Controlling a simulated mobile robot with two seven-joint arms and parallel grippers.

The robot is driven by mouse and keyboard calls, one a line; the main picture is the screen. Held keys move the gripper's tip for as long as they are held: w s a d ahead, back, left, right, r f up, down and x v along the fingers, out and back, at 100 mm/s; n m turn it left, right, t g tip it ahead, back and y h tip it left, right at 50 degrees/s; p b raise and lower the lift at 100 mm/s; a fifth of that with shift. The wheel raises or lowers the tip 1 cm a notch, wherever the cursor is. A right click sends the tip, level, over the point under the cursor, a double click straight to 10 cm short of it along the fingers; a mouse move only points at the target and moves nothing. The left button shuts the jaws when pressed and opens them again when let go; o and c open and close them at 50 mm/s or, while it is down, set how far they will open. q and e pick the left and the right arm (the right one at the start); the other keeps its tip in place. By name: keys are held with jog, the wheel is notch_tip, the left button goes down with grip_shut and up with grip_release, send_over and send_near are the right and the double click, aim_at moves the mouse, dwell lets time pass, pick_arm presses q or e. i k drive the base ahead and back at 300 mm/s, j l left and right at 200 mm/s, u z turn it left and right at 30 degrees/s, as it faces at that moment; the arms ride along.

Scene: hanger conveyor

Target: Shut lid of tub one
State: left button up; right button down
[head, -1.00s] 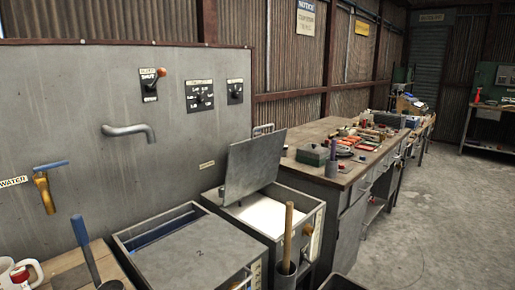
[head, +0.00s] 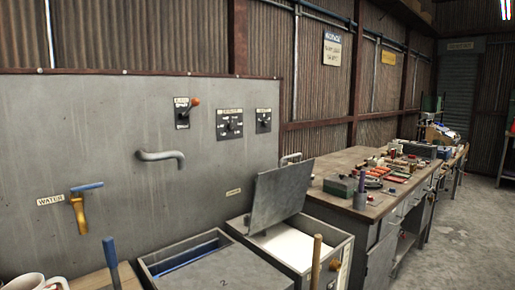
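Two grey metal tubs stand side by side at the bottom centre. The farther tub (head: 343,249) has its grey lid (head: 280,203) tilted up and open, with a white inside showing below it. I can read no number on this tub. The nearer tub (head: 152,266) has a lid (head: 240,272) marked 2 that lies flat and leaves a gap with blue at its back left. The bottom of both tubs is cut off. Neither of my grippers is in view.
A grey panel (head: 110,130) with a spout (head: 160,157), a blue-handled water tap (head: 80,207) and switches stands behind the tubs. A wooden handle (head: 316,262) rises before the open tub. A cluttered workbench (head: 340,186) stands right; floor (head: 465,225) beyond is clear.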

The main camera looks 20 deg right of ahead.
aim_at(279, 195)
jog(key=l+u, duration=0.75)
jog(key=k+l+u, duration=0.1)
jog(key=l, duration=0.2)
jog(key=k+l+u, duration=0.1)
jog(key=l, duration=0.2)
jog(key=k+l+u, duration=0.15)
jog(key=l, duration=0.15)
jog(key=k+l, duration=0.1)
jog(key=l, duration=0.2)
jog(key=k+l, duration=0.1)
jog(key=l, duration=0.2)
jog(key=k+l, duration=0.1)
jog(key=l, duration=0.2)
